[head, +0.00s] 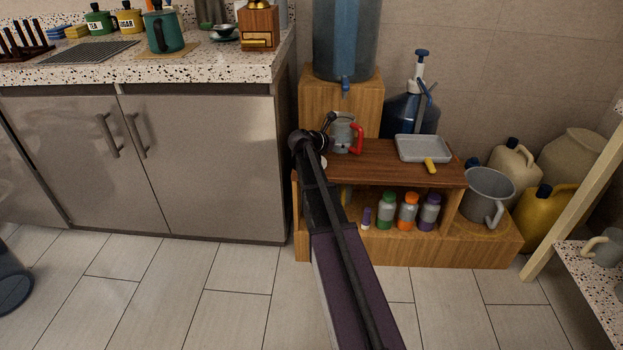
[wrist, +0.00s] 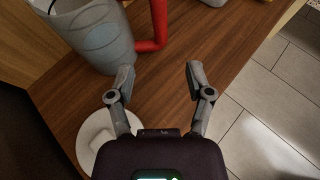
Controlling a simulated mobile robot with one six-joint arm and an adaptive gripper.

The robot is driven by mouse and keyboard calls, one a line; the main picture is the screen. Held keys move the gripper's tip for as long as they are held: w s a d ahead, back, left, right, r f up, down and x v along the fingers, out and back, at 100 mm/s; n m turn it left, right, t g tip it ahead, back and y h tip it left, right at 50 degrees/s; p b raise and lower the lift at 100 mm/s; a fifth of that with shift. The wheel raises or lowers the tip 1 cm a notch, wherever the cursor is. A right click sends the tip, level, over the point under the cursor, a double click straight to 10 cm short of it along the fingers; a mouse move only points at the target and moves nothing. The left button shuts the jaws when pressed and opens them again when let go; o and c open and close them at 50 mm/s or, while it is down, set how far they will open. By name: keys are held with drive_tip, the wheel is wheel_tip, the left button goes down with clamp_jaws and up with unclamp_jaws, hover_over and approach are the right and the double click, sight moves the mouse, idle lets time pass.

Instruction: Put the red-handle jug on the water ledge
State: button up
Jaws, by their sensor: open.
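The jug (head: 342,131), grey and translucent with a red handle (head: 359,139), stands upright on the dark wooden ledge (head: 385,160), at its left end below the water dispenser's tap. In the wrist view the jug (wrist: 97,36) is at the upper left, its red handle (wrist: 152,30) reaching down toward the space ahead of my fingers. My gripper (wrist: 160,75) is open and empty, just short of the handle, with no contact visible. In the head view my arm partly hides the ledge's left end, and the fingers are hard to make out.
A white round item (wrist: 94,135) lies on the ledge beside my left finger. A grey tray (head: 423,148) with a yellow handle sits on the ledge's right. Several capped bottles (head: 408,210) stand below. The water dispenser (head: 346,40) stands behind on a wooden box (head: 318,97).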

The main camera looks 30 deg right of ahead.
drive_tip(key=s+a+f+m+g+y, duration=0.1)
drive_tip(key=s+a+f+m+y, duration=0.2)
drive_tip(key=a, duration=0.9)
drive_tip(key=s+a+f+m+g+y, duration=0.1)
drive_tip(key=s+a+f+m+y, duration=0.3)
drive_tip(key=s+a+m, duration=0.6)
drive_tip(key=s+a+f+m+g+y, duration=0.1)
drive_tip(key=s+a+f+m+y, duration=0.3)
drive_tip(key=s+a, duration=0.8)
drive_tip(key=a+m+y, duration=0.2)
drive_tip(key=a+m, duration=0.1)
drive_tip(key=shift+f, duration=0.25)
